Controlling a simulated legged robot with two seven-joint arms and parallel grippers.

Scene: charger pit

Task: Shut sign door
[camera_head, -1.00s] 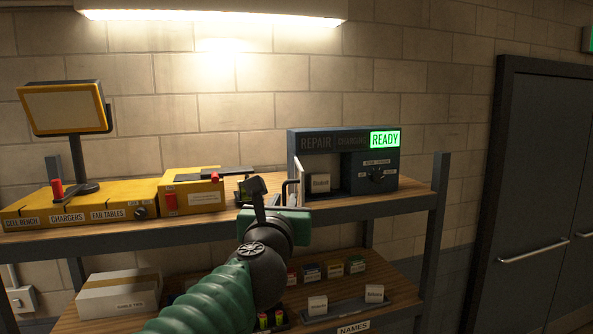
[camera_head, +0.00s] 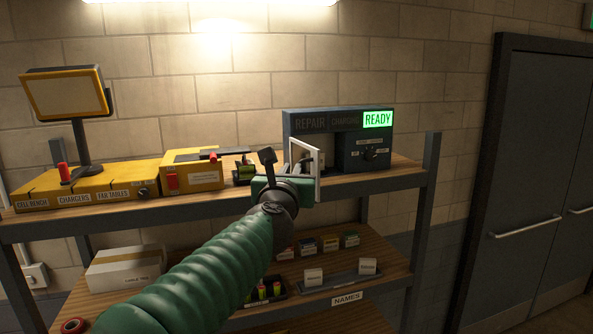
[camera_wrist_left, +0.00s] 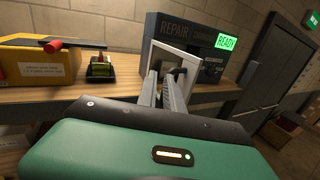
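The sign box (camera_head: 296,122) stands on the upper shelf, with its READY panel (camera_head: 378,119) lit green. Its pale-framed door (camera_head: 318,178) is partly open and angled out from the box's left part. In the left wrist view, the door (camera_wrist_left: 157,47) stands just beyond my fingers, with a dark handle-like piece beside their tips. My left gripper (camera_wrist_left: 162,80) is at the door; contact is unclear. Its two grey fingers are close together, and whether they are shut is unclear. The green gripper body hides them in the head view. My right gripper is not in view.
The yellow bench unit (camera_head: 192,174) and a small cell holder (camera_head: 244,172) stand left of the box. A dial panel (camera_head: 366,153) is on its right. The lower shelf holds a carton (camera_head: 125,270) and small labelled blocks. A grey room door (camera_head: 535,180) is at right.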

